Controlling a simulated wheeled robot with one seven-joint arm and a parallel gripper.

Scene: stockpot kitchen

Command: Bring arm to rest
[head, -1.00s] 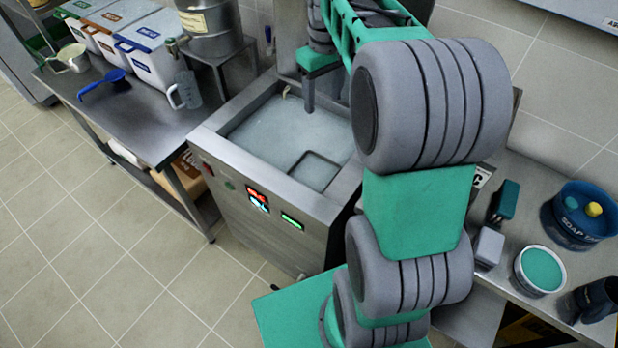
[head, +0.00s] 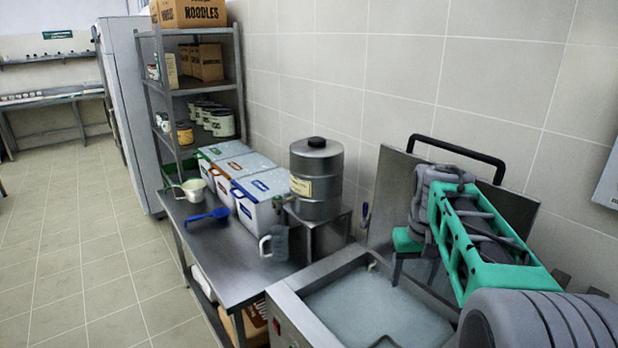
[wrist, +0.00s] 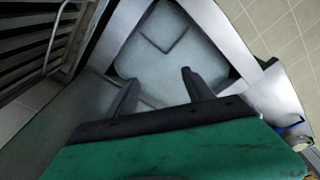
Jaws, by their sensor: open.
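My gripper (head: 414,268) hangs above the back part of a steel basin (head: 290,290) of pale cloudy liquid. My green and grey arm reaches to it from the lower right. In the wrist view, the two dark fingers of my gripper (wrist: 158,88) are spread apart with nothing between them. The basin's liquid (wrist: 165,45) shows beyond the fingertips, with a square outline in it. The near right part of the basin is hidden by the frame edge and my arm in the head view.
A steel table (head: 225,270) on the left holds lidded bins (head: 262,205), a blue scoop (head: 207,216), a clear jug (head: 275,243) and a metal canister (head: 316,180) on a stand. A raised lid with a black handle (head: 455,150) stands behind my arm. Open floor (head: 90,270) lies left.

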